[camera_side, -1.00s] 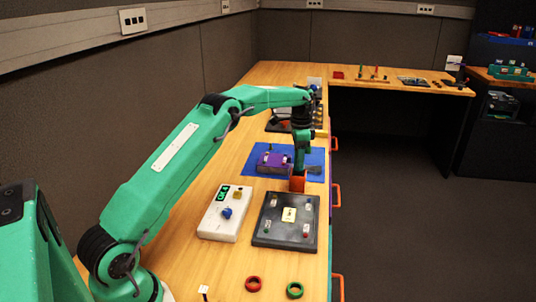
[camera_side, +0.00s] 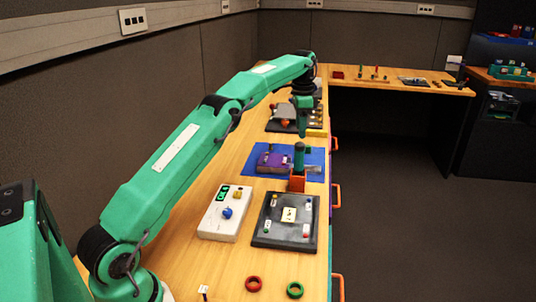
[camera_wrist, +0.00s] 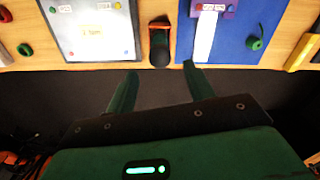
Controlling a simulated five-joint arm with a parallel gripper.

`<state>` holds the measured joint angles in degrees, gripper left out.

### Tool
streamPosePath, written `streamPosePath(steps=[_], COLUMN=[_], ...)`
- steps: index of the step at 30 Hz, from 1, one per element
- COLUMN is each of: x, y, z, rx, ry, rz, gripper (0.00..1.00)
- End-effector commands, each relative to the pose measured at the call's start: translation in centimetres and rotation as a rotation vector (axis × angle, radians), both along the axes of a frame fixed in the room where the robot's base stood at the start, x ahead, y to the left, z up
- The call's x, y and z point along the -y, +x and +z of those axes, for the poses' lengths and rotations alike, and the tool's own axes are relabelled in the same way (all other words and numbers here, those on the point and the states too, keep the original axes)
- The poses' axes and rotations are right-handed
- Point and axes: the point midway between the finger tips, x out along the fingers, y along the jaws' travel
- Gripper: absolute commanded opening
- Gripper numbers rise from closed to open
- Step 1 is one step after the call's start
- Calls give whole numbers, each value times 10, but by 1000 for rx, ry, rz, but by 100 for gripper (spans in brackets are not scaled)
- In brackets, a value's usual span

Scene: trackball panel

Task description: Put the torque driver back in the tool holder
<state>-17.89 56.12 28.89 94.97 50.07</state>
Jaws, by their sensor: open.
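The torque driver (camera_side: 299,157), with a dark green handle, stands upright in the orange tool holder (camera_side: 297,184) in the side view. In the wrist view the driver (camera_wrist: 160,54) shows end-on as a dark rounded shape, with the orange holder (camera_wrist: 160,21) around its upper part. My gripper (camera_side: 303,134) hangs above the driver, apart from it. In the wrist view my gripper (camera_wrist: 160,71) has its two fingers spread, with nothing between them. The driver's lower end is hidden in the holder.
The dark panel (camera_side: 264,238) with small coloured parts lies in front of the holder. A white box (camera_side: 211,226) with a blue ball stands left of it. A purple block (camera_side: 267,164) sits on a blue mat (camera_side: 248,171). Red (camera_side: 254,284) and green (camera_side: 295,290) rings lie nearer.

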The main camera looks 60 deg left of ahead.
Motion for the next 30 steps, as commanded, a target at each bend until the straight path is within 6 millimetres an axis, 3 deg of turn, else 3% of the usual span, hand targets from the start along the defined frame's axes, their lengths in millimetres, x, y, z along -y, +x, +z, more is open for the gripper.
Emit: streamPosePath(steps=[10, 30], x=[0, 0], y=[0, -1], z=[15, 17], rx=[1, 1], ry=[0, 0], rz=[0, 0], gripper=[53, 53])
